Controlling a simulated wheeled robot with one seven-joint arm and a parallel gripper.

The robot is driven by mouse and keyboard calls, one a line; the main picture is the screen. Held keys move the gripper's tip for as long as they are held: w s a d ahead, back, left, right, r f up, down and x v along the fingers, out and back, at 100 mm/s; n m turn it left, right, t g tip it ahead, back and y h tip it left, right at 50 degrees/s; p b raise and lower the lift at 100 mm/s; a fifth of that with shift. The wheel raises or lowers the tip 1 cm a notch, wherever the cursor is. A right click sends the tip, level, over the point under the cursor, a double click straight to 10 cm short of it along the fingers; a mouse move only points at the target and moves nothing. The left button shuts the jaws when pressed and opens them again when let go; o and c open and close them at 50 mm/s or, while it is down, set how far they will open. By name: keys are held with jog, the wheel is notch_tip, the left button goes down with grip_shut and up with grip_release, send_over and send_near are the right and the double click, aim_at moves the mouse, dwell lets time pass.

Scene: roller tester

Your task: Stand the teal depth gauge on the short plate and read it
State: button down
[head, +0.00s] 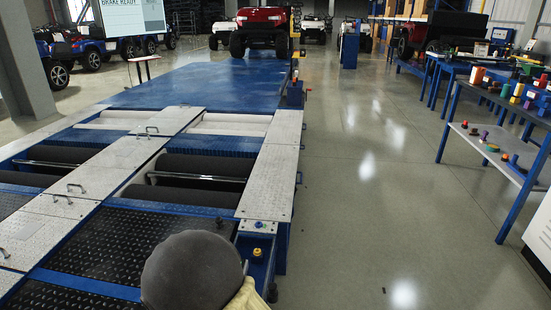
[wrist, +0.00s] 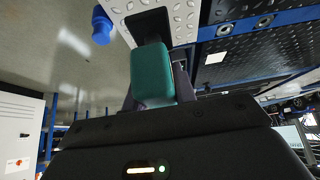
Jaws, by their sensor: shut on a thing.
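The teal depth gauge (wrist: 152,75) is in my gripper (wrist: 155,95), between dark fingers, in the wrist view. A black piece (wrist: 149,24) shows at its far end; I cannot tell whether it is the gauge's foot or a separate part. Beyond it is a silver tread plate (wrist: 184,22). I cannot tell whether the gauge touches this plate. In the head view my dark rounded arm link hides the gripper and gauge. A silver plate (head: 265,205) runs along the tester's right side there; which piece is the short plate is unclear.
A blue knob (wrist: 102,27) stands beside the plate. The roller bed has dark rollers (head: 195,180) in open gaps and small handles (head: 77,187). Open floor (head: 370,220) lies to the right, then a shelf table (head: 500,155) with small coloured parts.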

jog(key=w+d+r+m, duration=0.1)
jog(key=w+d+r, duration=0.1)
jog(key=w+d, duration=1.2)
jog(key=w+d+m+h, duration=0.1)
jog(key=d+m, duration=0.1)
jog(key=d, duration=1.6)
notch_tip(320, 180, up, 29)
jog(key=s+n+y+p, duration=0.1)
jog(key=n+p, duration=0.3)
jog(key=p, duration=3.3)
jog(key=shift+s+y+p, duration=0.3)
jog(key=shift+s, duration=0.25)
jog(key=s+f, duration=0.4)
jog(key=f, duration=0.5)
jog(key=s+f, duration=0.3)
jog(key=f, duration=0.6)
jog(key=shift+s, duration=0.35)
